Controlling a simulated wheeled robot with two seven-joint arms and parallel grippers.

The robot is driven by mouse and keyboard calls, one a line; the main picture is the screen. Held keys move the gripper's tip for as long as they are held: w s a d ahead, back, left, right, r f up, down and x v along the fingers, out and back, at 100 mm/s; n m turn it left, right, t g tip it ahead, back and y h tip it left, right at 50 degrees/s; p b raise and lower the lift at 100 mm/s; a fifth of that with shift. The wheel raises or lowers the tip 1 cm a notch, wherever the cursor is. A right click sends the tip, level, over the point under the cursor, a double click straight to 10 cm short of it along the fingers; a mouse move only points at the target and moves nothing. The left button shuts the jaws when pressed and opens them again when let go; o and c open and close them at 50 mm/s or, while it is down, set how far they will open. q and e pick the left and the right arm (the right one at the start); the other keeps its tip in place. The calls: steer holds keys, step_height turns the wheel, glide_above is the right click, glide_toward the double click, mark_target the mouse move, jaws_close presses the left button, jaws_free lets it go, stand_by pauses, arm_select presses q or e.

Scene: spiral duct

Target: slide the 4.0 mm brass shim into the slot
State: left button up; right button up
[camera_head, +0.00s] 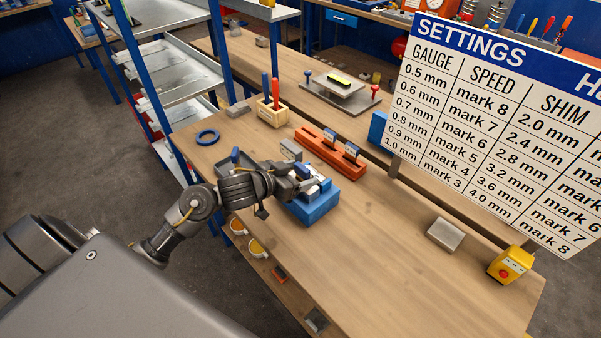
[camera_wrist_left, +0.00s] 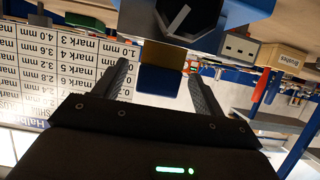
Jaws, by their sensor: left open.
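In the head view, my left gripper (camera_head: 306,186) is at the blue machine block (camera_head: 318,208) on the workbench. In the left wrist view, which is upside down, my left gripper (camera_wrist_left: 158,74) is open. Between its fingers is a blue tab (camera_wrist_left: 158,82) with a brass-coloured piece (camera_wrist_left: 162,53) joined to it, against the blue and grey device (camera_wrist_left: 188,18). This looks like the brass shim, but its thickness mark is not readable. How deep it sits in the slot is hidden. My right gripper is not in view.
An orange rack (camera_head: 322,153) with labelled tabs lies behind the blue block. A wooden brush box (camera_head: 270,112), blue ring (camera_head: 207,137), grey block (camera_head: 445,233) and yellow button box (camera_head: 510,265) are on the bench. A settings board (camera_head: 500,110) stands right. The front middle bench is clear.

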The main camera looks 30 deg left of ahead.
arm_select(q)
steer(key=v, duration=1)
